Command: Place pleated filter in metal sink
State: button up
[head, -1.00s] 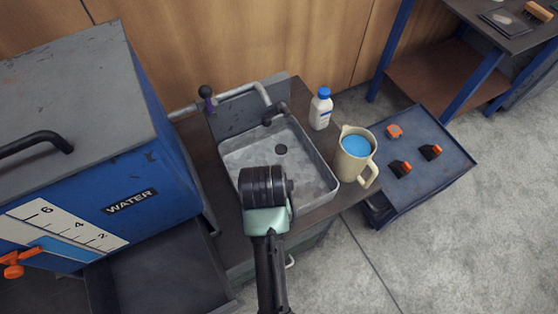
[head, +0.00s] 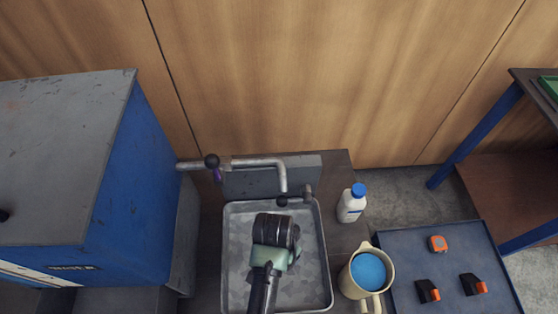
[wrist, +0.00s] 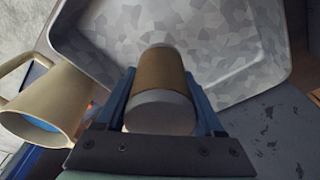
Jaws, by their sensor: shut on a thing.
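The pleated filter (wrist: 160,78) is a brown cylinder with a pale grey end cap, seen in the wrist view. My gripper (wrist: 159,76) is shut on it, with a blue finger along each side. The metal sink (wrist: 235,85) fills the upper part of the wrist view behind the filter, its floor patchy grey. In the head view the sink (head: 309,285) is at the lower middle, with my wrist over it. My wrist hides the filter and fingers there. The height of the filter above the sink cannot be told.
A faucet (head: 283,176) stands at the sink's back edge. A white bottle with a blue cap (head: 351,206) and a beige jug of blue liquid (head: 368,272) stand to the right. A blue cabinet (head: 128,190) is on the left. A dark cart (head: 450,270) holds small orange-and-black items.

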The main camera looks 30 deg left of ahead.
notch_tip(320, 180, down, 9)
jog(key=shift+r+b, duration=0.15)
jog(key=shift+b, duration=0.55)
jog(key=shift+f, duration=0.2)
jog(key=o, duration=1.5)
jog(key=shift+c, duration=0.2)
jog(key=shift+r, duration=0.1)
jog(key=r, duration=0.4)
jog(key=s+r+p, duration=0.1)
jog(key=r, duration=0.3)
jog(key=r+p, duration=0.1)
jog(key=r, duration=0.3)
jog(key=shift+s+a, duration=0.15)
jog(key=shift+s, duration=0.2)
